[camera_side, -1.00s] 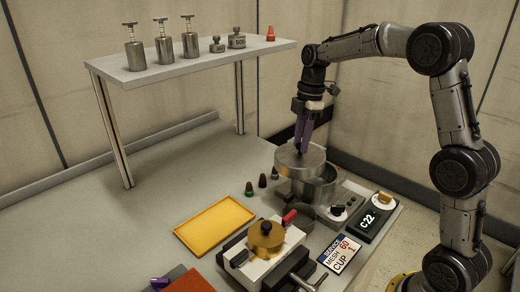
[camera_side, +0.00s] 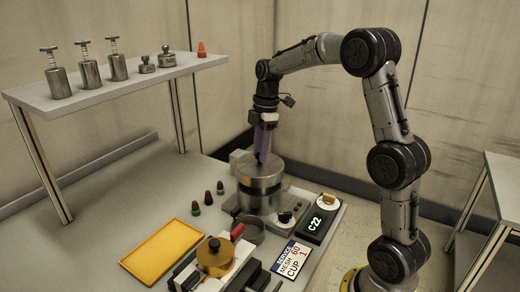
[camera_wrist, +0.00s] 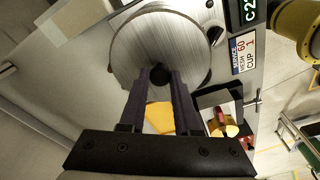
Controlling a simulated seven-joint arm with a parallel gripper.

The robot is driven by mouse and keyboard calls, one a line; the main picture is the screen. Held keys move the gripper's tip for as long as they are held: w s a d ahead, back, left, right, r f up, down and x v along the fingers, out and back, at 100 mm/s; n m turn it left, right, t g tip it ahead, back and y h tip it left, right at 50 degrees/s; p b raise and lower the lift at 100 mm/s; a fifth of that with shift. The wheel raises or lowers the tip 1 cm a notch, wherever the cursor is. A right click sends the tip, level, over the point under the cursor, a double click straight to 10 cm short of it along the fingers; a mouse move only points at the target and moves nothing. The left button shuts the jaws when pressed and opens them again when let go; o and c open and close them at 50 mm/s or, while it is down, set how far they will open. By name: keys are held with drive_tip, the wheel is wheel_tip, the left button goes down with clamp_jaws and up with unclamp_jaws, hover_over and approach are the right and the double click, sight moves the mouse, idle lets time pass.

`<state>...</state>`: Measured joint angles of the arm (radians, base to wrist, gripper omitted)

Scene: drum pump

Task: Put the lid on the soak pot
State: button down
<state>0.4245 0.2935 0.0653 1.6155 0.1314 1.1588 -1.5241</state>
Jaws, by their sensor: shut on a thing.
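The lid (camera_side: 250,170) is a round brushed-metal disc with a dark knob at its centre. It sits over the mouth of the metal soak pot (camera_side: 262,193); whether it is fully seated I cannot tell. My gripper (camera_side: 263,158) points down and is shut on the lid's knob. In the wrist view, the lid (camera_wrist: 160,45) fills the upper middle and hides the pot's mouth. The purple fingers of my gripper (camera_wrist: 160,76) stand on both sides of the dark knob.
A yellow tray (camera_side: 163,252), a vise with a brass part (camera_side: 215,257) and several small dark cones (camera_side: 208,198) are near the pot. A C22 display (camera_side: 316,222) and a service card (camera_side: 291,259) lie right. A shelf (camera_side: 120,85) with metal weights stands at back left.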

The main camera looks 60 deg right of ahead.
drive_tip(key=shift+f, duration=1.4)
idle(2.4)
unclamp_jaws()
idle(0.4)
drive_tip(key=shift+r, duration=0.1)
drive_tip(key=shift+r, duration=3.9)
